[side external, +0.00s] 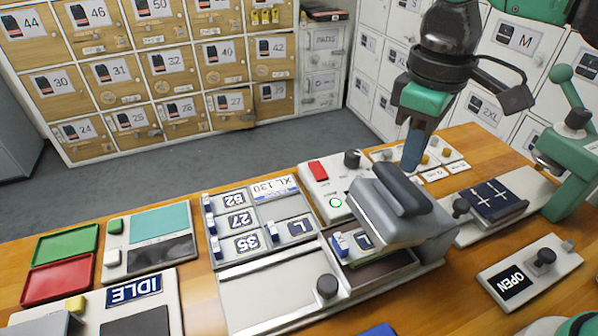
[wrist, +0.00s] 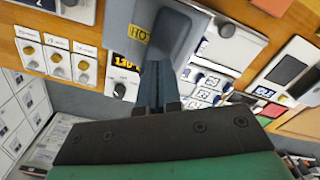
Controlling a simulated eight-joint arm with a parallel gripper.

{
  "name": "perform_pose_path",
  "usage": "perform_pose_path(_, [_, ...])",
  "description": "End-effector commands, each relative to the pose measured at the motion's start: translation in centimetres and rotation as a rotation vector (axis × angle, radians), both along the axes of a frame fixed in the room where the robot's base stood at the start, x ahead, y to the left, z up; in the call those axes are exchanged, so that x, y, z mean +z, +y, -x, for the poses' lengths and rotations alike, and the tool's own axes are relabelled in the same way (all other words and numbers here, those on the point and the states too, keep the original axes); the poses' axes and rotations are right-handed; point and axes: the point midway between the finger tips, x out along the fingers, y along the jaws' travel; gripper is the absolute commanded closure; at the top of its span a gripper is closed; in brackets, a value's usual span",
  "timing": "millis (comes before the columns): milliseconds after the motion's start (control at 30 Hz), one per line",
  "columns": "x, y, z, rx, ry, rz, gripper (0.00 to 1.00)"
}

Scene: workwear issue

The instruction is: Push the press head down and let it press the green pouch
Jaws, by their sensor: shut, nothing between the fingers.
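The press head (side external: 402,212) is a thick grey-blue block with a dark grip on top. It is tilted up over its base (side external: 270,290), with a dark bed (side external: 385,272) partly showing below it. In the wrist view the press head (wrist: 178,38) carries a yellow HOT label. My gripper (side external: 411,166) is shut and empty, its blue fingers pointing down just behind the head's grip in the side view. The fingers (wrist: 152,72) overlap the head's edge in the wrist view; contact cannot be told.
A control box (side external: 322,190) with a red switch and black knob stands behind the press. A green lever stand (side external: 568,165) and a navy folded piece (side external: 494,200) are at right. An OPEN panel (side external: 530,272) is at front right. Green and red trays (side external: 60,281) lie left.

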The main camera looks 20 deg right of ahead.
Motion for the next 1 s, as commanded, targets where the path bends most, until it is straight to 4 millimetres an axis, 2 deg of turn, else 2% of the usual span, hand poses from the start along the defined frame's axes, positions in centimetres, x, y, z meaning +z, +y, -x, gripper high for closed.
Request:
perform_pose_path(367, [-0.1, 0.0, 0.0, 0.000, 0.000, 0.000, 1.00])
perform_pose_path(1000, [-1.6, 0.0, 0.0, 0.000, 0.000, 0.000, 1.00])
